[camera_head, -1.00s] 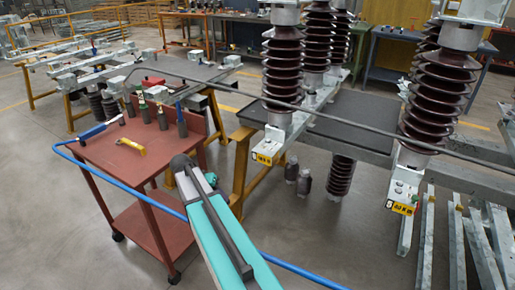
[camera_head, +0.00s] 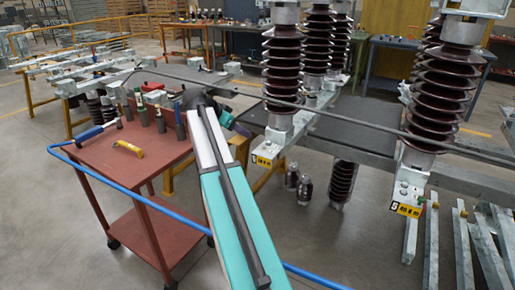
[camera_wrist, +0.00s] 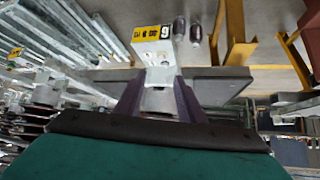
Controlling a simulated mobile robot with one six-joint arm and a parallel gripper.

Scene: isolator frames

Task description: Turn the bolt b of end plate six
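The end plate with a yellow label, apparently six (camera_head: 275,146), is a pale metal block under the middle brown isolator. In the wrist view a labelled end plate (camera_wrist: 150,48), seen upside down, lies straight ahead between my fingertips. Small fittings show on its face, but I cannot tell which is bolt b. My gripper (camera_wrist: 160,82) has two dark purple fingers, spread apart with nothing seen held between them. They appear short of the plate, though contact is unclear. In the head view my gripper (camera_head: 236,124) is left of the plate, partly hidden by my arm.
A red cart (camera_head: 110,155) with bottles and a yellow tool (camera_head: 128,149) stands left. Another end plate labelled 5 (camera_head: 409,190) is at the right. Yellow trestle legs stand below the bench.

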